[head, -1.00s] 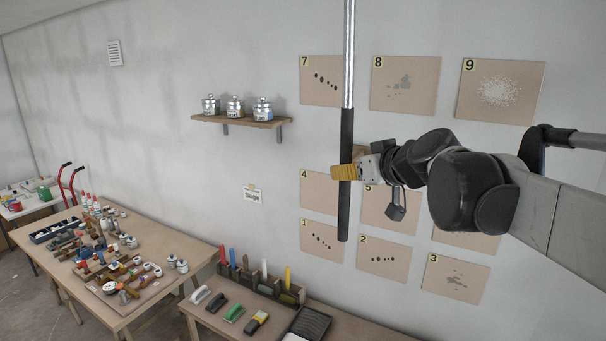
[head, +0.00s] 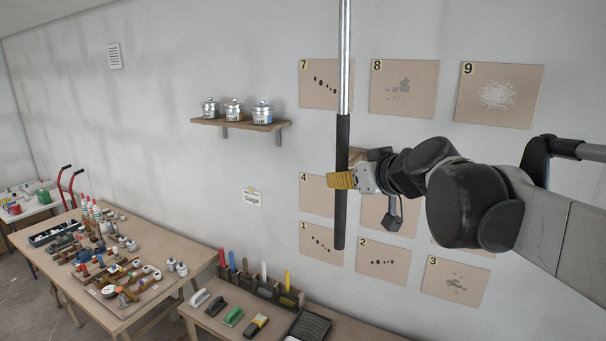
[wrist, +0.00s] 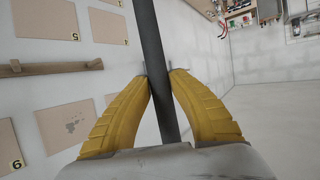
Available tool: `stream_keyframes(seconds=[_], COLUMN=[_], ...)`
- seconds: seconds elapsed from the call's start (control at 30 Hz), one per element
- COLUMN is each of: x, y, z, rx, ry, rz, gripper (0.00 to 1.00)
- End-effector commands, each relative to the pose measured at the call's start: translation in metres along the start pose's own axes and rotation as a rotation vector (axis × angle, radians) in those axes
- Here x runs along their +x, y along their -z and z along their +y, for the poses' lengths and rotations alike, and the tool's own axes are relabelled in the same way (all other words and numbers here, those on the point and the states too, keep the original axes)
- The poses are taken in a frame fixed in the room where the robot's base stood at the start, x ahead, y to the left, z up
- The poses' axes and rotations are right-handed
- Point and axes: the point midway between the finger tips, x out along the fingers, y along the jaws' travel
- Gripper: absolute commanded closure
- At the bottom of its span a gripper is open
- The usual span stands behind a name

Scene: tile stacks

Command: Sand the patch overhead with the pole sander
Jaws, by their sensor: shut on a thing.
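My gripper (head: 342,181) is shut on the dark grip of the pole sander (head: 342,222). The pole stands nearly upright in front of the wall. Its silver shaft (head: 345,60) runs out of the top of the head view, so the sanding head is hidden. In the wrist view the yellow fingers of my gripper (wrist: 158,74) close around the dark pole (wrist: 149,45). Numbered panels hang on the wall, among them panel 7 (head: 325,84), panel 8 (head: 404,89) and panel 9 (head: 499,95), with dark spots, grey blotches and white speckles. No overhead patch is in view.
A wall shelf (head: 240,123) with metal pots is left of the pole. Below are a bench (head: 215,318) with sanding blocks and a tray (head: 306,326), and a table (head: 130,312) crowded with tools. Floor shows at the far left (head: 25,290).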

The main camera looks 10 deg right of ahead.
Motion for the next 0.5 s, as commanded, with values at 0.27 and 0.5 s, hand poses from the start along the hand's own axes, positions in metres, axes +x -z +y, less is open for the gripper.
stream_keyframes(seconds=[0.27,0.5], x=[-0.015,-0.02], y=[0.0,-0.001], z=[-0.02,-0.027], rx=[0.001,0.0], ry=[0.001,0.0], rz=[0.001,0.003], gripper=[1.0,1.0])
